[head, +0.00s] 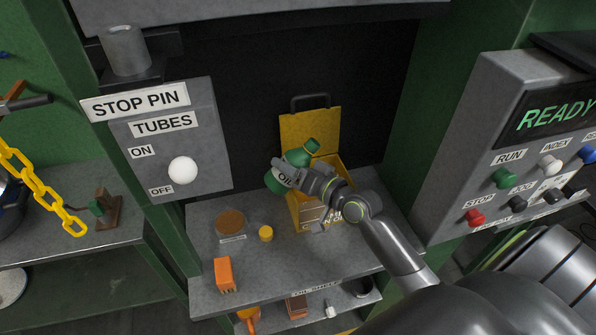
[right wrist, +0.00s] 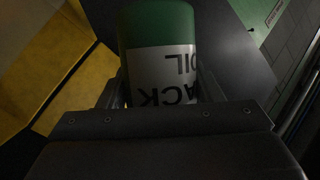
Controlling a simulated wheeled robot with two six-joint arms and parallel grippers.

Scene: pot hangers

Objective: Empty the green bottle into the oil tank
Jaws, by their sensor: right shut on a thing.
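The green bottle (head: 274,184) has a white label with "OIL" on it and a narrower end with a yellow band. My right gripper (head: 294,176) is shut on it and holds it tilted, narrow end up and to the right, by the yellow box. In the right wrist view the bottle's green body and label (right wrist: 163,75) sit between the fingers. A round brown filler-like opening (head: 231,222) shows on the grey bench at left, with a small label too small to read; I cannot tell for sure that it is the oil tank. My left gripper is not in view.
The open yellow box (head: 309,127) with a raised lid stands behind my right gripper. A small yellow cap (head: 265,233) and an orange block (head: 225,275) are on the bench (head: 205,250). A switch panel (head: 208,135) stands at left, a control console (head: 495,150) at right.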

